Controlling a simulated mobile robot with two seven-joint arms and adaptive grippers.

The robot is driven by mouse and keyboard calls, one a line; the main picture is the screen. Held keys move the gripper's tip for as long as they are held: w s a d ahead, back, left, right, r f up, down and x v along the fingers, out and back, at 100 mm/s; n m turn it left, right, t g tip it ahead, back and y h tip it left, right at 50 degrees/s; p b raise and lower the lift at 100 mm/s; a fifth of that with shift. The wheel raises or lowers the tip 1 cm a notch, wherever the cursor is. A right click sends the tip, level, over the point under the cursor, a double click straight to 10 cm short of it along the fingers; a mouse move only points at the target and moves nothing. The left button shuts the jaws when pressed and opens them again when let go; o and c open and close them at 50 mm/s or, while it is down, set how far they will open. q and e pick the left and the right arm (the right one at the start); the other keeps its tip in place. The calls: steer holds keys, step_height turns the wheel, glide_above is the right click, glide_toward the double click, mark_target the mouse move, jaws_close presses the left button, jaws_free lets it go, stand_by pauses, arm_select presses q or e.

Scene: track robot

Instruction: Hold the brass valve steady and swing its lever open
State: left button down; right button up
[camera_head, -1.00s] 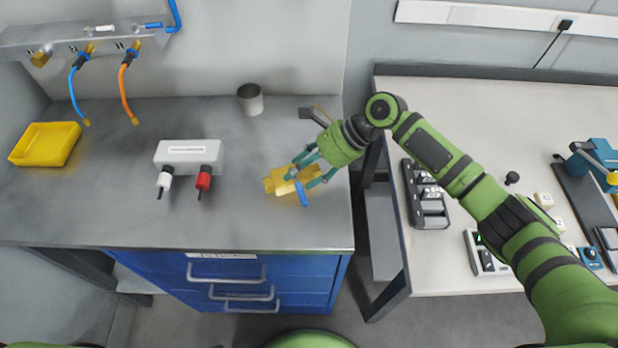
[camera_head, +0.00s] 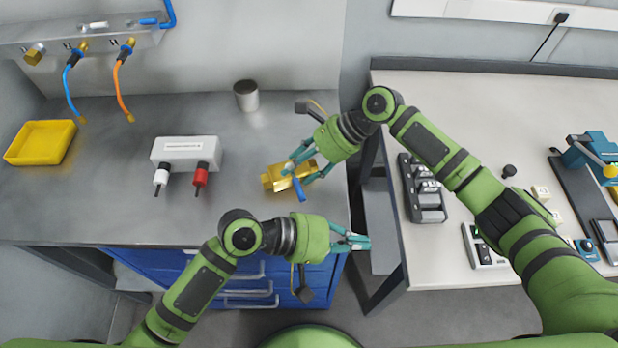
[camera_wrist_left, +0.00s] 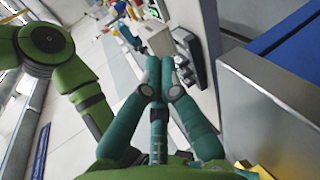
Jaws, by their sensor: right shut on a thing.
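The brass valve (camera_head: 274,178) lies on the grey bench top near its right end. Its blue lever (camera_head: 299,189) points towards the front of the bench. My right gripper (camera_head: 297,170) is shut on the valve's body, and its fingers hide part of the brass. My left gripper (camera_head: 355,243) is off the bench's front right corner, apart from the valve. Its fingers are drawn together with nothing between them; they also show in the left wrist view (camera_wrist_left: 160,68). In the left wrist view the lever is not seen.
A white block with white and red fittings (camera_head: 186,150) stands left of the valve. A metal cup (camera_head: 246,96) is behind, and a yellow tray (camera_head: 40,143) is far left. A second table (camera_head: 480,110) stands right, across a gap. The bench front between is clear.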

arm_select(q)
steer(key=w+a+r+m+g+y, duration=0.2)
steer(key=w+a+r+m+y, duration=0.25)
steer(key=m, duration=0.55)
step_height(320, 180, up, 7)
steer(key=m+t+y, duration=0.2)
steer(key=m+y, duration=0.3)
glide_above(296, 183)
steer(key=s, duration=0.1)
steer(key=shift+s+a+r, duration=0.15)
steer(key=shift+a, duration=0.05)
steer(key=x, duration=1)
